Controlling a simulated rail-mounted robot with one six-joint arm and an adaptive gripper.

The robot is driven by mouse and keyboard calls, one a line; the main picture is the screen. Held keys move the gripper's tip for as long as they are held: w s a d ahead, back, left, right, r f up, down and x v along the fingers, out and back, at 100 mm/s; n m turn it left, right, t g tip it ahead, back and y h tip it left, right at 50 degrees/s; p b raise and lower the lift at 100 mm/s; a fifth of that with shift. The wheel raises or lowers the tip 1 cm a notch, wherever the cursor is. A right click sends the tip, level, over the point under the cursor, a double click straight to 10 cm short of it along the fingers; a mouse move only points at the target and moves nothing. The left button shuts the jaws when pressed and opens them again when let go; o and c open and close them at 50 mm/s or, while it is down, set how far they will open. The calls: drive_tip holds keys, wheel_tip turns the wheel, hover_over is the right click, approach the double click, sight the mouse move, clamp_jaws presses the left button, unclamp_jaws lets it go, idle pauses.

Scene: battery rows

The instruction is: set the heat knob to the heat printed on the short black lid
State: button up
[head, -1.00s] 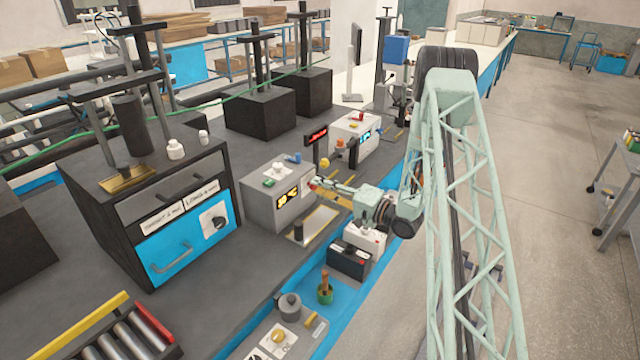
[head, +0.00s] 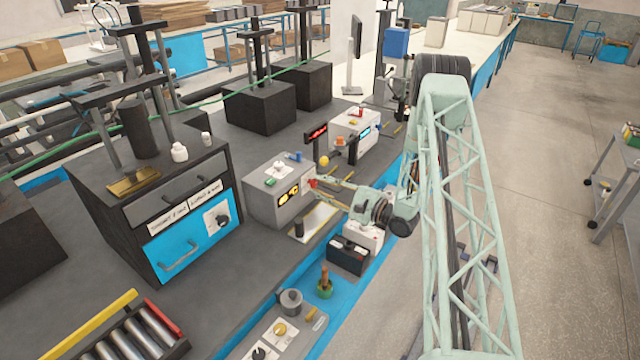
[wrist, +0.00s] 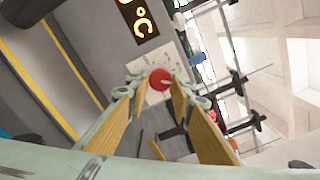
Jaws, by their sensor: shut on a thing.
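The red heat knob (wrist: 160,80) is on the pale front plate of a grey heater box (head: 262,205). My gripper (wrist: 158,86) has its yellow-padded fingers around the knob, shut on it from both sides. In the head view my gripper (head: 322,184) reaches the box's right face and largely hides the knob. An orange lit display (wrist: 140,18) beside it shows a °C sign; its figures are too small or cut off to read surely. A black battery (head: 347,258) and a white battery (head: 366,237) stand below my wrist. Any heat printed on a black lid is not legible.
A dark cabinet (head: 150,215) with a blue drawer and small labels stands at left. A flat tray (head: 315,222) with a dark cylinder lies before the heater. A white box (head: 355,128) stands behind. Rollers (head: 125,345) are at lower left.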

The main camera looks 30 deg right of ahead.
drive_tip(key=shift+m+p, duration=0.4)
drive_tip(key=shift+m, duration=0.6)
drive_tip(key=o, duration=0.8)
drive_tip(key=shift+s, duration=0.15)
drive_tip(key=shift+v, duration=5.85)
